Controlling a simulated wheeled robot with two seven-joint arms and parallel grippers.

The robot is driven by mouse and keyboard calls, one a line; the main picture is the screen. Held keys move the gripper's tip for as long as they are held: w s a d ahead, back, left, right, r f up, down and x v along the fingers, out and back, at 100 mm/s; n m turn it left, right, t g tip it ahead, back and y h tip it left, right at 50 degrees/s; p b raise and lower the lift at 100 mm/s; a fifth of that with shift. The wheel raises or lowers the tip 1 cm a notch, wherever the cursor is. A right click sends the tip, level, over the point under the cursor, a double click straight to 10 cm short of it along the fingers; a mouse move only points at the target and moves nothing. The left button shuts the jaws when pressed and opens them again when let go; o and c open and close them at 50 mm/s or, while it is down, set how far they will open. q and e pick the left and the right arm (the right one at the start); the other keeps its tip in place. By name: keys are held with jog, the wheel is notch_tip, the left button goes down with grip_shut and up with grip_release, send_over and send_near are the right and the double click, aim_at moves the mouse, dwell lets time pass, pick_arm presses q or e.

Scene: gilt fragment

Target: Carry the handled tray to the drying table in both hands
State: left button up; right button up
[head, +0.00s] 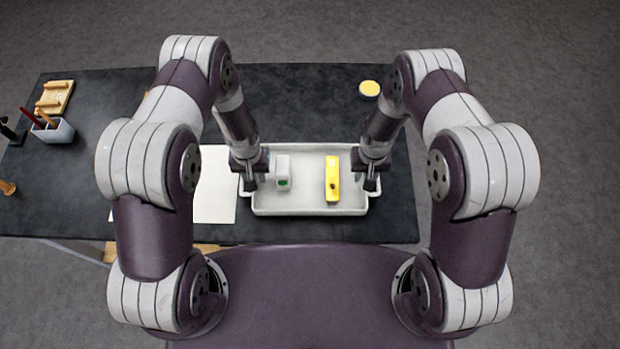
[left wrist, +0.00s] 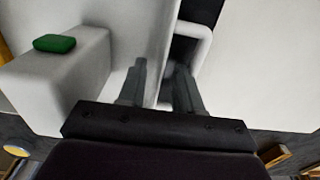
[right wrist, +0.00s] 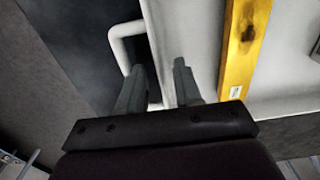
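The handled tray (head: 310,207) is white and shallow, near the front edge of the dark table, with a loop handle at each end. It holds a white block with a green pad (head: 283,172) and a yellow bar (head: 332,178). My left gripper (head: 248,181) is at the left end; in the left wrist view its parted fingers (left wrist: 160,85) straddle the end wall beside the handle (left wrist: 195,32). My right gripper (head: 371,182) is at the right end; its parted fingers (right wrist: 160,85) are around the wall beside the other handle (right wrist: 117,40). Contact is unclear.
A white sheet (head: 216,190) lies left of the tray. A yellow-topped round tin (head: 369,88) is at the back right. A cup of tools (head: 53,132) and a wooden rack (head: 55,97) stand at the far left. I cannot identify a separate drying table.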

pick_arm(q)
jog(key=shift+f, duration=0.4)
pick_arm(e)
jog(key=shift+f, duration=0.45)
pick_arm(q)
grip_shut()
pick_arm(e)
grip_shut()
